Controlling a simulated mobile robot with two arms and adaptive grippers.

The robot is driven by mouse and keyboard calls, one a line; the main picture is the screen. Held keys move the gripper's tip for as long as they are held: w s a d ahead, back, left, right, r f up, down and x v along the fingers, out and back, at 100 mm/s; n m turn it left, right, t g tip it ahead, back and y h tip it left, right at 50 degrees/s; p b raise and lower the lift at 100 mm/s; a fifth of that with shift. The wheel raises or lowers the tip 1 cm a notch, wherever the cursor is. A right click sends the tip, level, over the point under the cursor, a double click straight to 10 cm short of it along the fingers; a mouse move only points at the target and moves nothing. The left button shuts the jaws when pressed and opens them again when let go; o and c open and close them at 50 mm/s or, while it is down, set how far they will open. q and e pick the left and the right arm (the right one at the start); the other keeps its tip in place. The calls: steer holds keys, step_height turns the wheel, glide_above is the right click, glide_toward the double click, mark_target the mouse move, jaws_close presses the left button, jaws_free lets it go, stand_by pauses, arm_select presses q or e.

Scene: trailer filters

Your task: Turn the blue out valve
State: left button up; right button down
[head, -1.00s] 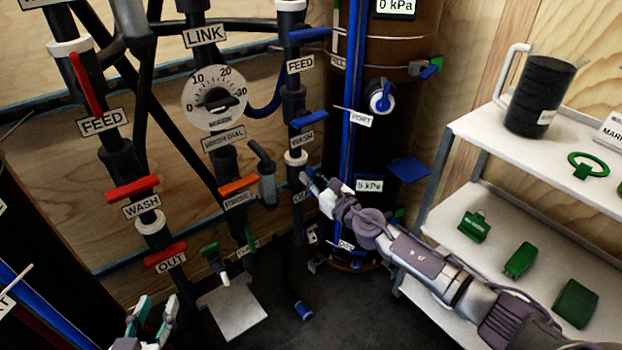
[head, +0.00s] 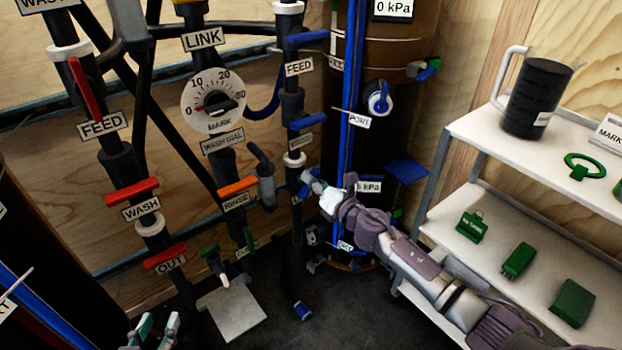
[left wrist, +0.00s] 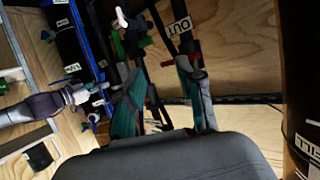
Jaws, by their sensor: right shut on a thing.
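The blue out valve handle (head: 304,191) is on the right-hand black pipe, below the blue wash handle (head: 308,121) and blue feed handle (head: 307,36). My right gripper (head: 311,181) reaches in from the right and is shut on the out handle. The fingers hide part of the handle, and the OUT label beside it is mostly hidden. My left gripper (head: 155,328) is at the bottom left edge, open and empty, away from the blue valves. Its two spread fingers show in the left wrist view (left wrist: 166,98).
Red-handled valves line the left pipe, with a red out handle (head: 165,257) lowest. An orange rinse handle (head: 238,187) is on the middle pipe. A brown tank (head: 395,60) stands behind my right gripper. A white shelf (head: 470,128) with a black jug (head: 537,95) is at right.

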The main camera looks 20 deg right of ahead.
steer(key=shift+m, duration=0.6)
steer(key=m, duration=0.2)
steer(key=m+p, duration=0.1)
steer(key=m, duration=0.1)
steer(key=shift+d+f+m+p, duration=0.15)
steer(key=shift+d+m+p, duration=0.05)
steer(key=shift+m+p, duration=0.1)
steer(key=m, duration=0.2)
steer(key=m+p, duration=0.1)
steer(key=m, duration=0.1)
steer(key=shift+w+d+f, duration=0.1)
steer(key=shift+f, duration=0.2)
arm_select(q)
steer(key=s+a+f+g+y, duration=0.1)
steer(key=s+a+f+g, duration=0.1)
steer(key=s+f+g, duration=0.2)
steer(key=s+a+f+g+y, duration=0.1)
steer(key=s+a+f+g, duration=0.2)
steer(key=s, duration=0.6)
steer(key=shift+f+n+g+p, duration=0.35)
steer(key=shift+f+g, duration=0.4)
steer(key=shift+g, duration=0.45)
arm_select(e)
steer(key=shift+f+m, duration=0.1)
steer(key=shift+m, duration=0.5)
steer(key=c, duration=1.2)
jaws_free()
arm_select(q)
steer(key=shift+d, duration=0.1)
